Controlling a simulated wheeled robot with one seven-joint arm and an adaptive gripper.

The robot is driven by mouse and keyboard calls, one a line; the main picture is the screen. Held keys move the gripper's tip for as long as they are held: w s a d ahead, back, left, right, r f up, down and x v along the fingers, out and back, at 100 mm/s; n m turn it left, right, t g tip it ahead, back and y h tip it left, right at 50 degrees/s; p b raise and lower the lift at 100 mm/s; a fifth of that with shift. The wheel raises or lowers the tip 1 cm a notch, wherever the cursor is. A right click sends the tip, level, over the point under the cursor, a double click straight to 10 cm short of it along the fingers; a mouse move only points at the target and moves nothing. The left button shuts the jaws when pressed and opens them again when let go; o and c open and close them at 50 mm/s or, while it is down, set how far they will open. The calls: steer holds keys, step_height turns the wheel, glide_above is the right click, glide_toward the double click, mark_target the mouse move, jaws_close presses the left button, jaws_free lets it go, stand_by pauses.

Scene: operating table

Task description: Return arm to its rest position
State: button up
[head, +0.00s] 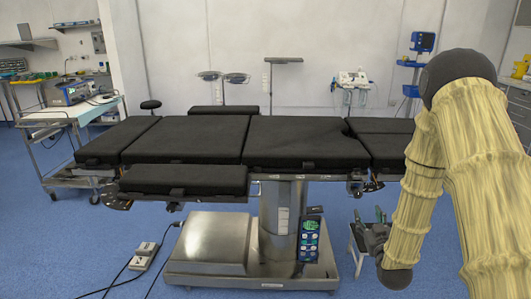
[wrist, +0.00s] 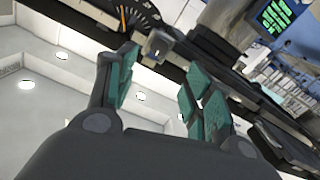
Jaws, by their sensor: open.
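My arm, in a cream sleeve, hangs down at the right of the head view. My gripper (head: 377,227) is at its lower end, in front of the right part of the operating table (head: 305,140) and below its top. In the wrist view my gripper (wrist: 160,95) shows two fingers with green pads, spread apart with nothing between them. The underside and edge of the table cross the wrist view on a slant. The fingertips look apart from the table, though the exact gap cannot be told.
A foot pedal (head: 143,256) with cables lies at left. A trolley (head: 70,120) stands at far left. Floor at front left is mostly clear.

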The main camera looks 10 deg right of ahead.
steer(key=s+a+f+g+y, duration=0.1)
steer(key=s+a+f+g, duration=0.3)
steer(key=f, duration=0.5)
steer(key=s+a+f+g+y, duration=0.2)
steer(key=s+a+f, duration=0.3)
steer(key=a+f, duration=0.3)
steer(key=s+a+f+g, duration=0.3)
steer(key=s+f, duration=0.3)
steer(key=s, duration=0.1)
steer(key=s+a+f+g, duration=0.3)
steer(key=s+a+f, duration=0.1)
steer(key=s+f, duration=0.25)
steer(key=s+a+f+g+y, duration=0.1)
steer(key=s+a+f+g, duration=0.15)
steer(key=s, duration=0.65)
steer(key=s+a+f+g+y, duration=0.1)
steer(key=s+a+f+g, duration=0.2)
steer(key=s, duration=0.6)
step_height(320, 180, up, 16)
steer(key=a+p, duration=0.1)
steer(key=p, duration=1.3)
steer(key=shift+s+f+h, duration=0.15)
steer(key=shift+s+h, duration=0.15)
